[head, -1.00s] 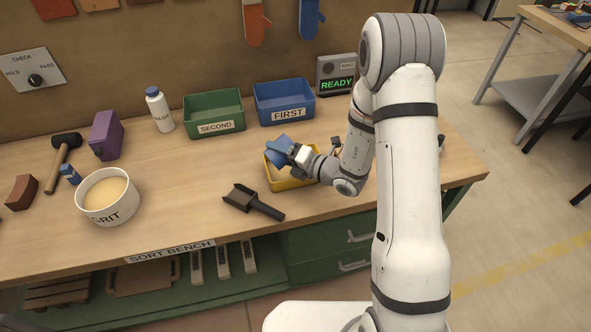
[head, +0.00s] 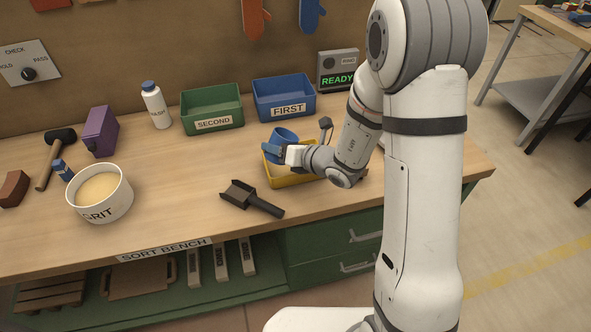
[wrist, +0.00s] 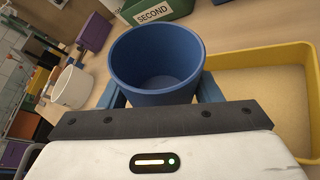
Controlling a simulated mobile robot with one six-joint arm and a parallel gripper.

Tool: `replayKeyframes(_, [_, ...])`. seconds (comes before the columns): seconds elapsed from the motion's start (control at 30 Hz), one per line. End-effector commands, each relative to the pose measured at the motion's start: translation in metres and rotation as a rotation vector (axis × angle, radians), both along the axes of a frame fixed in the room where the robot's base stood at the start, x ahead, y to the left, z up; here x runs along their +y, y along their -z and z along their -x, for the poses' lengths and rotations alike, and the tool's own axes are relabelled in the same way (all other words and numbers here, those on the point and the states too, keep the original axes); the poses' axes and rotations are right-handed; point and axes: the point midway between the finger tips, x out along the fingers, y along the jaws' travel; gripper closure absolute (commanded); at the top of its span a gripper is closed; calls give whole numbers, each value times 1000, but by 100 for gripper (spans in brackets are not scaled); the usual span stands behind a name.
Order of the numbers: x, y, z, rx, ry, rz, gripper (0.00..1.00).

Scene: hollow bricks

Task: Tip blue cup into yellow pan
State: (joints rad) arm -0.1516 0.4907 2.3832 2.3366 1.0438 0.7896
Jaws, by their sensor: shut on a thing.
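My gripper (head: 284,152) is shut on the blue cup (head: 283,135) and holds it at the back left of the yellow pan (head: 293,181). The cup looks close to upright. In the wrist view the cup (wrist: 157,65) sits between the fingers, its mouth open to view and its inside looking empty. The yellow pan (wrist: 258,56) lies to the right in that view, with pale sandy grain in it. In the head view my gripper and wrist hide part of the pan.
Behind stand a green SECOND bin (head: 212,108) and a blue FIRST bin (head: 284,98). A black scoop (head: 250,199) lies in front of the pan. A white GRIT tub (head: 100,193), purple box (head: 100,131) and white bottle (head: 156,105) stand left. The bench between tub and scoop is clear.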

Motion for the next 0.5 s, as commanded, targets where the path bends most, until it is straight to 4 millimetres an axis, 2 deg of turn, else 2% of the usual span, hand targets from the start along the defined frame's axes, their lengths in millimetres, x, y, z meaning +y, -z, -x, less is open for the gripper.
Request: replayKeyframes(0.5, [-1,1,-1,-43,-1,54,71])
